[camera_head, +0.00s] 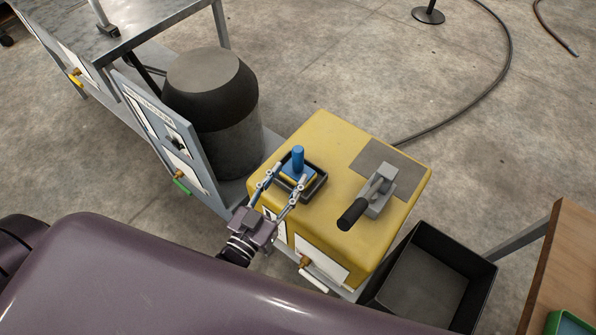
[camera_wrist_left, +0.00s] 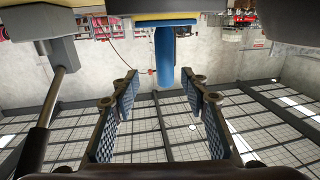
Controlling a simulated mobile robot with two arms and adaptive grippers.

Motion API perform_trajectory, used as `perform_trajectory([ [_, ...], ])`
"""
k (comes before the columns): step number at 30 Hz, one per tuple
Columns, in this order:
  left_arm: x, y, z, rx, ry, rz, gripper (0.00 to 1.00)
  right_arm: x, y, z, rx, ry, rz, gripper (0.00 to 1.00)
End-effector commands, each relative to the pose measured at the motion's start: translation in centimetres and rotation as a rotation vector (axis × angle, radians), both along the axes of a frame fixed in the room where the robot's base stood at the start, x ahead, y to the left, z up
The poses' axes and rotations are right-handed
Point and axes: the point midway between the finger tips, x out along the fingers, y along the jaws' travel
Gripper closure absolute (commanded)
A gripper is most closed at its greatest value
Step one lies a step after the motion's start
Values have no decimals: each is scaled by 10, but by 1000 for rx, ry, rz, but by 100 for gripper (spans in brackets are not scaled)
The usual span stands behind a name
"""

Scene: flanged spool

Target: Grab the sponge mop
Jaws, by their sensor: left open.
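The sponge mop has an upright blue handle (camera_head: 298,158) on a blue block with a yellow edge. It sits in a small dark tray (camera_head: 318,186) on top of the yellow box (camera_head: 322,228). My left gripper (camera_head: 291,178) is open, its two fingers pointing at the mop. The handle stands just past and between the fingertips, and I see no contact. In the left wrist view the blue handle (camera_wrist_left: 165,58) also shows between the spread fingers (camera_wrist_left: 160,84). The mop's base is partly hidden there. My right gripper is not in view.
A grey toggle clamp with a black handle (camera_head: 353,213) stands on the box right of the tray. A black open bin (camera_head: 477,290) stands at the right. A dark drum (camera_head: 212,95) and a white sign panel (camera_head: 160,130) stand left of the box.

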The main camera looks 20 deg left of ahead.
Motion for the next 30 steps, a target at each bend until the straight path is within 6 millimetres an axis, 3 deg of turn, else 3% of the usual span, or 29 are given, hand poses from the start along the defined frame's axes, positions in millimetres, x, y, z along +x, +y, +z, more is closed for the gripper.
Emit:
perform_trajectory([
  [15,64,-4,5,1,0,1,59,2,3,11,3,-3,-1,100],
  [25,70,-6,4,1,2,1,59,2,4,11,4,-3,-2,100],
  [30,70,-6,4,1,2,1,77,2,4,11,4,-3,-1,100],
])
